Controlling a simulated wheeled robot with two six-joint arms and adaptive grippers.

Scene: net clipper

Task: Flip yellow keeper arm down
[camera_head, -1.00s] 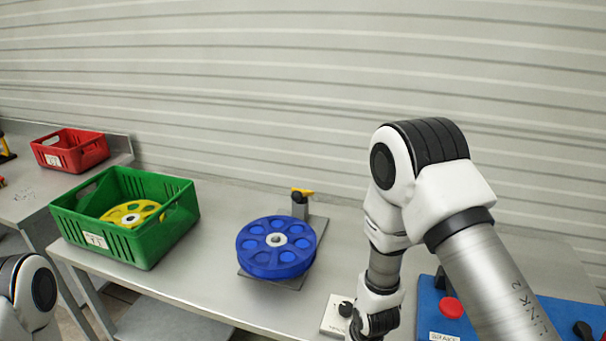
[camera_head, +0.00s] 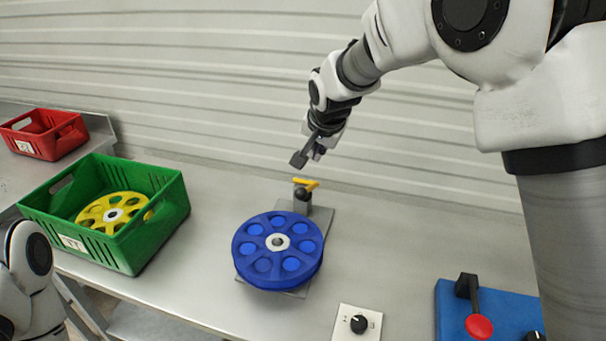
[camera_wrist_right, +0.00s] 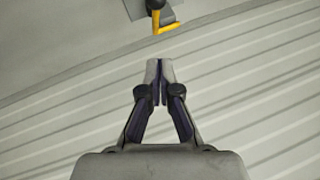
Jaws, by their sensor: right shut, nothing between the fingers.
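The yellow keeper arm (camera_head: 306,184) sits on top of a small post with a black knob (camera_head: 302,195), behind the blue wheel (camera_head: 277,251). In the right wrist view the keeper arm (camera_wrist_right: 168,28) shows as a bent yellow piece at the top, ahead of the fingertips. My right gripper (camera_head: 299,159) is shut and empty, above and just behind the keeper arm, apart from it. Its closed fingers also show in the right wrist view (camera_wrist_right: 159,72). Part of my left arm shows at the lower left of the head view, but its gripper is out of view.
A green crate (camera_head: 158,238) holding a yellow wheel (camera_head: 112,213) stands left of the blue wheel. A red crate (camera_head: 62,150) is farther left. A dial plate (camera_head: 347,325) and a blue base with a red-knobbed lever (camera_head: 479,326) are at the right front.

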